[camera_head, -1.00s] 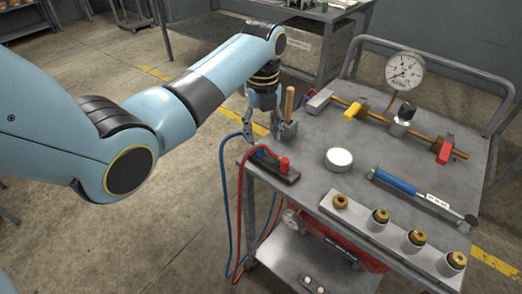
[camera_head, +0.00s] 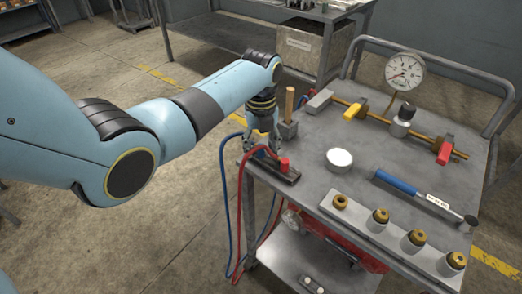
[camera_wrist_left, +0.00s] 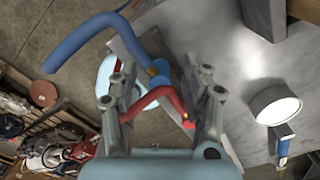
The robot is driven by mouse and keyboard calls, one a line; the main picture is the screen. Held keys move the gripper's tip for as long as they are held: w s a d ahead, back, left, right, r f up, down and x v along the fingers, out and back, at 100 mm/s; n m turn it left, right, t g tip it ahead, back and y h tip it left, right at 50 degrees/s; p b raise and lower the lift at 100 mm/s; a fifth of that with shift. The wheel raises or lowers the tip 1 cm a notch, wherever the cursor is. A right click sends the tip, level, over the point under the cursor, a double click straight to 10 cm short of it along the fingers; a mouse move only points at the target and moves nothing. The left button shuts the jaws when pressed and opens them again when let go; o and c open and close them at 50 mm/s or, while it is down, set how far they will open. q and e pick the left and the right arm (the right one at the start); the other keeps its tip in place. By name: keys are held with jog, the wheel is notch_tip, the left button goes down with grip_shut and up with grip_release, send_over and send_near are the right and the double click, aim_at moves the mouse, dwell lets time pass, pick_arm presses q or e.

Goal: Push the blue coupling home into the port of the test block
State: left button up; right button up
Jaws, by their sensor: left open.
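The test block (camera_head: 290,176) is a dark, narrow block at the table's near left edge. The red coupling (camera_head: 284,164) stands upright on it, with a red hose arching away. The blue coupling (camera_wrist_left: 160,76) is on the block beside it, with a blue hose (camera_wrist_left: 85,40); in the head view my fingers largely cover it. My left gripper (camera_head: 262,148) is open just above the block at the blue coupling's end. In the left wrist view the blue coupling and red hose lie between its spread fingers (camera_wrist_left: 160,92). I cannot tell how deep the coupling sits. My right gripper is out of view.
A wooden-handled tool (camera_head: 289,115) stands close behind the gripper. A white round tin (camera_head: 339,159), a blue-handled tool (camera_head: 400,184) and a rail with brass fittings (camera_head: 362,212) lie to the right. A gauge (camera_head: 404,71) stands at the back. The table middle is mostly clear.

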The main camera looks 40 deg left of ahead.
aim_at(262, 146)
pick_arm(q)
grip_shut()
jog(key=shift+r, duration=0.15)
jog(key=shift+r, duration=0.2)
notch_tip(262, 146, up, 4)
jog(key=shift+d+f, duration=0.1)
jog(key=s+d+r, duration=0.4)
jog(key=d+r, duration=0.2)
jog(key=d, duration=0.4)
jog(key=shift+d+r, duration=0.3)
jog(key=shift+d, duration=0.05)
jog(key=shift+w, duration=0.1)
